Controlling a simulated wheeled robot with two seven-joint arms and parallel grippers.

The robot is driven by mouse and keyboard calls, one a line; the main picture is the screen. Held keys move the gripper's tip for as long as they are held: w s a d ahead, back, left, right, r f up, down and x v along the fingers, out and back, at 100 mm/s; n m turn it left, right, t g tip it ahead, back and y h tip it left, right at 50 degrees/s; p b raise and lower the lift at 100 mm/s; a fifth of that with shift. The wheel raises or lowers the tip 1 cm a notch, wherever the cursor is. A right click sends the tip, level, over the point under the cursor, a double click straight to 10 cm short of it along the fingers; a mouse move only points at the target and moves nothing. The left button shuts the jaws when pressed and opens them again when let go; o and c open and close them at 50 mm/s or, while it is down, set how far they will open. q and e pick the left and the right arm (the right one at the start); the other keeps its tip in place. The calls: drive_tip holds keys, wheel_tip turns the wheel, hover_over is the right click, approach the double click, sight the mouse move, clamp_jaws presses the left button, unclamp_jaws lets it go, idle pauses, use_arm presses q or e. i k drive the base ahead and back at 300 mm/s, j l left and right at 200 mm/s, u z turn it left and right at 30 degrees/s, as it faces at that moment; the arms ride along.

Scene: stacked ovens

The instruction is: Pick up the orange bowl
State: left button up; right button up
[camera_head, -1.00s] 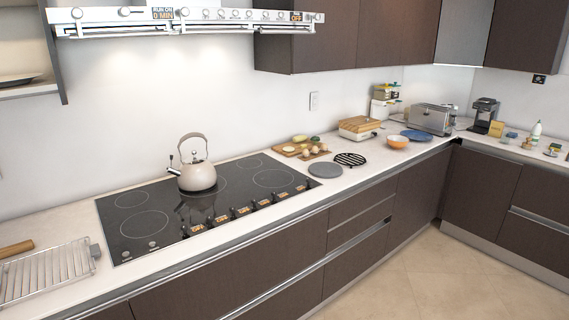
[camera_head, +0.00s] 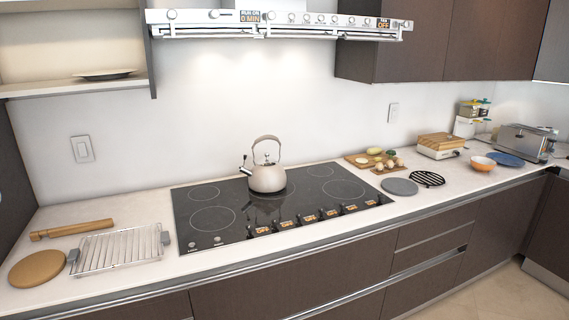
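The orange bowl (camera_head: 483,163) sits on the white countertop toward the right of the head view. It is small, with an orange outside and a pale inside, and stands upright. It is just left of a blue plate and right of a wooden-topped box. Nothing covers it from this view. Neither of my grippers shows in the head view.
A cooktop (camera_head: 330,190) with a kettle (camera_head: 267,176) fills the middle of the counter. A grey disc (camera_head: 400,187), a black trivet (camera_head: 427,179), a wooden-topped box (camera_head: 440,146), a blue plate (camera_head: 506,159) and a toaster (camera_head: 525,142) stand near the bowl. A hood (camera_head: 280,24) hangs above.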

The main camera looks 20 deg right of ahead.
sight(482, 165)
drive_tip(key=i+l, duration=0.1)
drive_tip(key=l, duration=0.35)
drive_tip(key=i+l, duration=0.1)
drive_tip(key=l, duration=0.35)
drive_tip(key=i+l, duration=0.15)
drive_tip(key=l, duration=0.3)
drive_tip(key=i+l, duration=0.1)
drive_tip(key=l, duration=0.35)
drive_tip(key=l+u, duration=0.15)
drive_tip(key=l, duration=4.8)
drive_tip(key=i+l, duration=0.15)
drive_tip(key=l, duration=1.25)
drive_tip(key=i+l, duration=0.1)
drive_tip(key=l, duration=0.2)
drive_tip(key=i+l, duration=0.1)
drive_tip(key=l, duration=0.2)
drive_tip(key=i+l, duration=0.1)
drive_tip(key=l, duration=0.2)
